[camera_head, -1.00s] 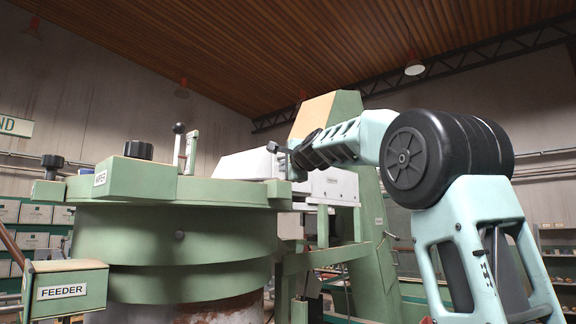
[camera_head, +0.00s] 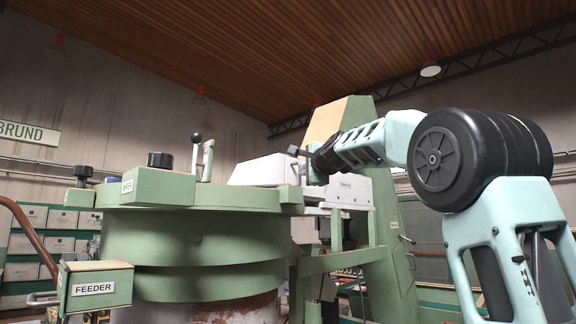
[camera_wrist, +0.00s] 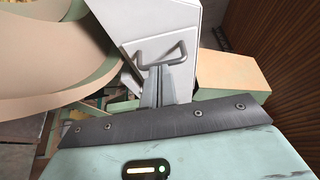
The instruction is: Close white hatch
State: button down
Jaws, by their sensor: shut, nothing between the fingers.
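The white hatch (camera_head: 258,170) shows in the head view as a pale sloped cover at the back right of the round green hopper. In the wrist view its white face (camera_wrist: 150,18) fills the top middle, with a grey bar handle (camera_wrist: 178,48) on its lower part. My gripper (camera_wrist: 160,70) is shut with nothing between its fingers. Its fingertips are just below the handle, close to it; I cannot tell whether they touch. In the head view the fingers are largely hidden by my wrist and the hatch. I cannot tell how far the hatch is open.
The round green hopper (camera_head: 190,240) stands close in front, with a black knob (camera_head: 160,160) and upright levers on top. The FEEDER box (camera_head: 95,288) juts out at lower left. A green column (camera_head: 392,250) rises behind the hatch. Shelves with boxes stand at far left.

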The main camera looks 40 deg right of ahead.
jog(key=s+a+p, duration=0.1)
jog(key=a+p, duration=0.8)
jog(key=shift+s+a+p, duration=0.3)
jog(key=shift+a+p, duration=0.05)
jog(key=shift+p, duration=0.05)
dwell(0.4)
